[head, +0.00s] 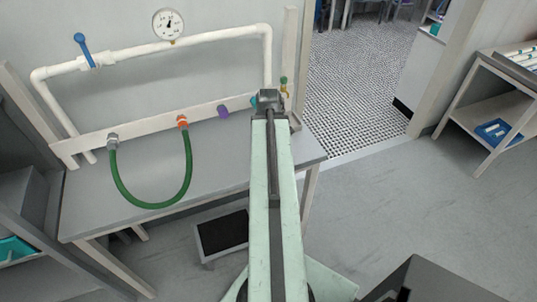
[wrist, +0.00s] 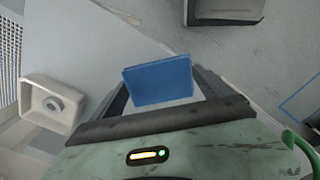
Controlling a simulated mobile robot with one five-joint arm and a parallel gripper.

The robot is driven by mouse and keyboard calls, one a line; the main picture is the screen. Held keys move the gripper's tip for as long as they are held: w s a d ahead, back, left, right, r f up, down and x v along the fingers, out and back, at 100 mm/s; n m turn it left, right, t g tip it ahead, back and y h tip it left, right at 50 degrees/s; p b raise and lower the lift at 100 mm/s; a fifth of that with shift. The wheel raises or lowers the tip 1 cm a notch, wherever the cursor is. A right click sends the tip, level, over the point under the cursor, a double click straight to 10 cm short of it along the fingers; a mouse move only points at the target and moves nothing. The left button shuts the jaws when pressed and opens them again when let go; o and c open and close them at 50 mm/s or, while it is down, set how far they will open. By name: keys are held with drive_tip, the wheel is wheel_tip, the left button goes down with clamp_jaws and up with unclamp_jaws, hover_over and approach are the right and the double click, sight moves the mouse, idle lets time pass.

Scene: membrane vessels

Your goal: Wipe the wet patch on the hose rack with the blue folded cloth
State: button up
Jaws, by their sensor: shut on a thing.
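My gripper (wrist: 160,80) is shut on the blue folded cloth (wrist: 158,84), which shows between its two fingers in the wrist view. In the head view my arm reaches out to the right end of the hose rack (head: 95,144), and the arm hides the fingers and the cloth. The rack stands on a grey table (head: 222,165), with a white rail, white pipe and a looped green hose (head: 152,204). I cannot make out a wet patch in either view; my arm covers part of the table's right side.
A pressure gauge (head: 168,24) and a blue-handled valve (head: 83,46) are on the pipe above the rail. A dark-topped platform (head: 223,232) lies on the floor below the table. A shelf unit (head: 462,108) stands at far right; the floor between is clear.

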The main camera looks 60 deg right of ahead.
drive_tip(key=shift+r+p, duration=1)
drive_tip(key=shift+r, duration=0.45)
wheel_tip(320, 180, up, 3)
drive_tip(key=p, duration=0.3)
drive_tip(key=shift+r, duration=0.15)
drive_tip(key=shift+f, duration=0.25)
